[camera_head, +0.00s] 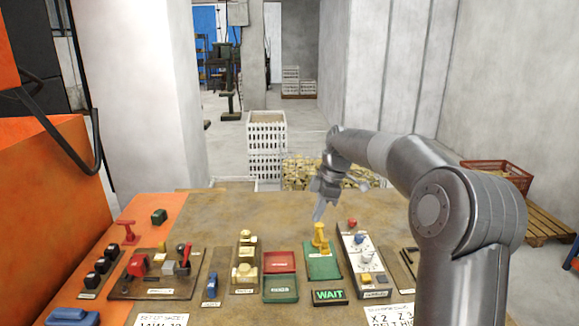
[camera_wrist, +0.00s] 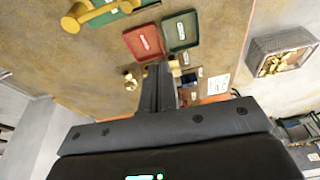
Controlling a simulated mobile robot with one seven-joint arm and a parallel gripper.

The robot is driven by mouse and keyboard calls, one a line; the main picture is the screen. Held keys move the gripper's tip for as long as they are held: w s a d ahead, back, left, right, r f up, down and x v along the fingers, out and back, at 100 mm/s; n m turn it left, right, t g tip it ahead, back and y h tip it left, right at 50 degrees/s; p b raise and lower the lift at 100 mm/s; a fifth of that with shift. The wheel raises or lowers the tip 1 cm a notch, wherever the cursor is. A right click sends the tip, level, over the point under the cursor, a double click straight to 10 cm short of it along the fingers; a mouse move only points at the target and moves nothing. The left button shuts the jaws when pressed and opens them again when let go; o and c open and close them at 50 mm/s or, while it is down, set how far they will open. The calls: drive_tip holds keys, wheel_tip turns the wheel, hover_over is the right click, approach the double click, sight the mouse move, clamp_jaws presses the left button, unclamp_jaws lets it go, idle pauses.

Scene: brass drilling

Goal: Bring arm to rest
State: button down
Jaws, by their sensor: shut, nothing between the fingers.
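My arm reaches over the brown workbench (camera_head: 215,220) from the right and bends down at the wrist. My gripper (camera_head: 318,214) is shut and empty, its fingers pointing down near the bench's far side. In the head view it appears just above a yellow handle-like piece (camera_head: 320,240) on a green plate (camera_head: 322,268); I cannot tell the exact gap. In the wrist view the closed fingers (camera_wrist: 158,72) show against the bench, with a yellow piece (camera_wrist: 82,15) at top left.
Panels with knobs and levers line both sides. White crates (camera_head: 267,130) and a bin of brass pieces (camera_head: 300,174) stand beyond the bench.

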drive_tip(key=s+r+m+t+h, duration=0.1)
drive_tip(key=s+r+m+h, duration=0.2)
drive_tip(key=s, duration=0.6)
drive_tip(key=s+r+m+t, duration=0.25)
drive_tip(key=s+m, duration=0.35)
drive_tip(key=s, duration=0.4)
drive_tip(key=s+d+f+m+t, duration=0.1)
drive_tip(key=s+m, duration=0.3)
drive_tip(key=s, duration=0.5)
drive_tip(key=s+d+f+m+t, duration=0.1)
drive_tip(key=s+d+f+m, duration=0.1)
drive_tip(key=s, duration=0.7)
drive_tip(key=f+m, duration=0.1)
drive_tip(key=m, duration=0.1)
drive_tip(key=shift+m, duration=0.3)
